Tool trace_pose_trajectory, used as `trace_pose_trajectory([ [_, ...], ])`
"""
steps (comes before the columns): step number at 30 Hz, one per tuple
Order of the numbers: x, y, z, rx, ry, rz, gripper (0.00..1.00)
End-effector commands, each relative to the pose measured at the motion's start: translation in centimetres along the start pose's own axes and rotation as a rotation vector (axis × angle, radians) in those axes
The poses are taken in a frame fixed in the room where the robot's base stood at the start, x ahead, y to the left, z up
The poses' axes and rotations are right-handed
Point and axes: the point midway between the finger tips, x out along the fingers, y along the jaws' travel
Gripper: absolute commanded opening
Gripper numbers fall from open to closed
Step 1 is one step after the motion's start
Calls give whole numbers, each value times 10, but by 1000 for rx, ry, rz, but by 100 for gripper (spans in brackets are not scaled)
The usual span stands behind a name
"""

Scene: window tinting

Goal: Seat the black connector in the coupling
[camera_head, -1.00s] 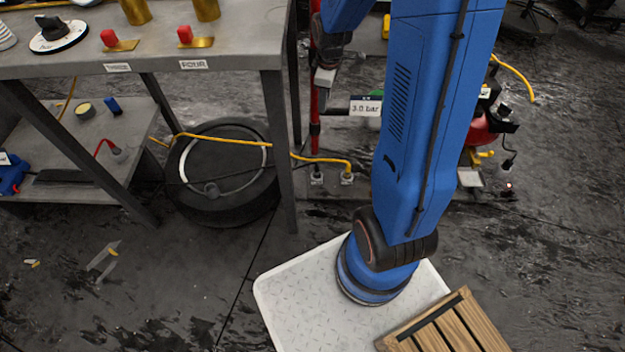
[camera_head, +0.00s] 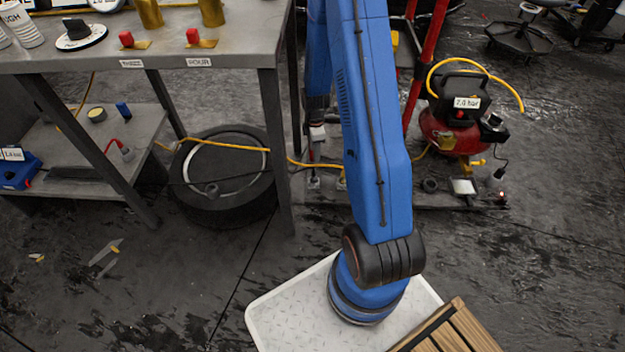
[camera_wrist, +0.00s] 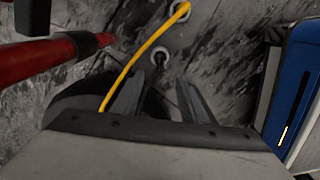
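My gripper shows in the wrist view (camera_wrist: 160,92) with its two grey fingers apart and nothing clearly held between them. Just beyond the fingertips, the black connector (camera_wrist: 161,61) is at a pale round coupling (camera_wrist: 152,54) on the floor. I cannot tell whether it is fully seated. A second coupling (camera_wrist: 181,9) with a yellow hose (camera_wrist: 145,52) is further up. In the head view, the two floor fittings show small beside my arm, the left one (camera_head: 314,182) and the right one (camera_head: 342,184).
A red post (camera_wrist: 50,58) stands close on the left in the wrist view, and a blue body (camera_wrist: 297,75) on the right. In the head view are a grey workbench (camera_head: 215,58), a tire (camera_head: 190,190), a red compressor (camera_head: 450,130) and a wooden pallet (camera_head: 460,332).

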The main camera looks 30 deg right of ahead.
Motion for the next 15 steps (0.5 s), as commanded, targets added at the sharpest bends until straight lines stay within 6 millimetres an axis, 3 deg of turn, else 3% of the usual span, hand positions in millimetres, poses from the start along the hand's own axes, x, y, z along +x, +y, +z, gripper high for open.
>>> trace_pose_trajectory([
  [15, 75, -1, 0, 2, 0, -3, 40],
])
